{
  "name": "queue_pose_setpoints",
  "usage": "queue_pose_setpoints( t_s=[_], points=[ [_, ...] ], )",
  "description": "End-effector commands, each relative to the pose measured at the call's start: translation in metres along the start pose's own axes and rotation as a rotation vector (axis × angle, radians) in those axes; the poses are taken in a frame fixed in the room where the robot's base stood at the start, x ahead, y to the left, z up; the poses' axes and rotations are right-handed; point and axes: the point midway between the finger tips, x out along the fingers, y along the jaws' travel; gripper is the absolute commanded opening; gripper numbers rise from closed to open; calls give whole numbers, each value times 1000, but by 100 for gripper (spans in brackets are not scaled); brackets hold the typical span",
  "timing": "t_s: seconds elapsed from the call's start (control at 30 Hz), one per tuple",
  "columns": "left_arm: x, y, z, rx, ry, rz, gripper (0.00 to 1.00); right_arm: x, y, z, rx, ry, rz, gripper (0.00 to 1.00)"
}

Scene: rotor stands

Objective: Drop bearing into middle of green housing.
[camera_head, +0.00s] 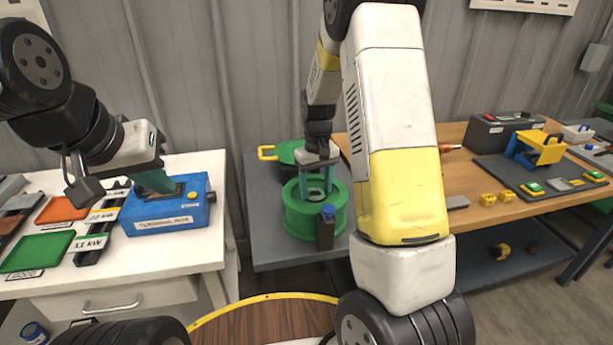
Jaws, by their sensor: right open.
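The green housing (297,221) is an open round green body on the grey bench in the middle. My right gripper (318,188) points straight down into its opening, with its teal fingers spread apart. A grey ring, which looks like the bearing (316,195), lies inside the housing, low between those fingers. The fingers and the housing rim hide part of it, so I cannot tell how deep it sits. My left gripper (158,184) is over the blue terminal box (170,215) on the white table at left. Its fingertips are too hidden to tell open from shut.
A green end cover with an orange handle (267,153) lies behind the housing. A dark bottle with a blue cap (326,228) stands close in front. Orange (62,209) and green trays (38,252) lie at far left. A wooden bench (460,215) holds yellow parts at right.

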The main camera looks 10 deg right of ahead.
Motion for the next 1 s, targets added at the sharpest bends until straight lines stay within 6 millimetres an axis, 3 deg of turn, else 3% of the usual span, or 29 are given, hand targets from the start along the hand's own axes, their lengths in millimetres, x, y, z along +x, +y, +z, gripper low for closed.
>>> queue_pose_setpoints(
  t_s=[0.07,0.17,0.6,0.83,1.0],
  points=[
    [0,0,0,0,0,0,0,3,-7,3,-5,-12,-7,77],
    [0,0,0,0,0,0,0,-10,-6,2,-5,-9,-7,77],
    [0,0,0,0,0,0,0,-105,-2,0,-3,-4,-3,77],
    [0,0,0,0,0,0,0,-129,-2,2,-2,-3,-4,77],
    [0,0,0,0,0,0,0,-157,-7,24,22,60,-33,77]
  ],
)
